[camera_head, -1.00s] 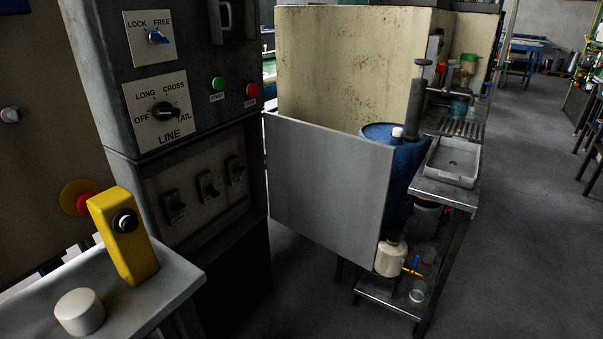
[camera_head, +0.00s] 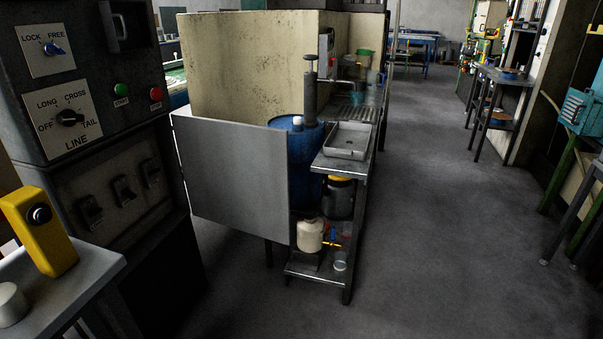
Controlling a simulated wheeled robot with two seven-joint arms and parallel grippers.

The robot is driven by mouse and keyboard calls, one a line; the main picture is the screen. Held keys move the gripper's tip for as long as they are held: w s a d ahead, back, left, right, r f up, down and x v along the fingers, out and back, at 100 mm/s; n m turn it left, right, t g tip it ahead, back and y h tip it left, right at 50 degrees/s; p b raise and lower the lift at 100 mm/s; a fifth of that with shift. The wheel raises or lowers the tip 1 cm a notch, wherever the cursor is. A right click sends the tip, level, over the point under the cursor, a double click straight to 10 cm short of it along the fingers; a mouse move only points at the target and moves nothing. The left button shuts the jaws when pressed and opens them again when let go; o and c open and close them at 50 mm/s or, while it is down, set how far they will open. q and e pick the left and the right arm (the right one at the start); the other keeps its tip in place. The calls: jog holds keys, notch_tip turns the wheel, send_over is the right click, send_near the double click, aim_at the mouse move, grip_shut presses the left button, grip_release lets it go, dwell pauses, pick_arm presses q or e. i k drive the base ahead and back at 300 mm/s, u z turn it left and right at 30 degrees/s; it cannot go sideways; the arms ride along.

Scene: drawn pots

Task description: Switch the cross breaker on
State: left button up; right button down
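A dark control cabinet (camera_head: 120,95) stands at the left. Its front has several black breaker switches in a recessed panel: a left one (camera_head: 89,209), a middle one (camera_head: 124,190) and a right one (camera_head: 150,172). I cannot read any label on them, so I cannot tell which is the cross breaker, nor their positions. Above them is a LINE selector knob (camera_head: 70,118) on a plate marked OFF, LONG, CROSS and TAIL. Neither of my grippers is in view.
A grey bench with a yellow button box (camera_head: 38,232) stands at the lower left. A grey panel (camera_head: 230,175), a blue drum (camera_head: 304,150) and a metal workstand (camera_head: 348,142) are in the middle. Open floor (camera_head: 430,230) runs to the right.

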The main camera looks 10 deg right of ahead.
aim_at(127, 193)
jog(key=z, duration=1.5)
jog(key=i, duration=4.15)
jog(key=u, duration=4.05)
jog(key=i, duration=0.5)
jog(key=u, duration=0.05)
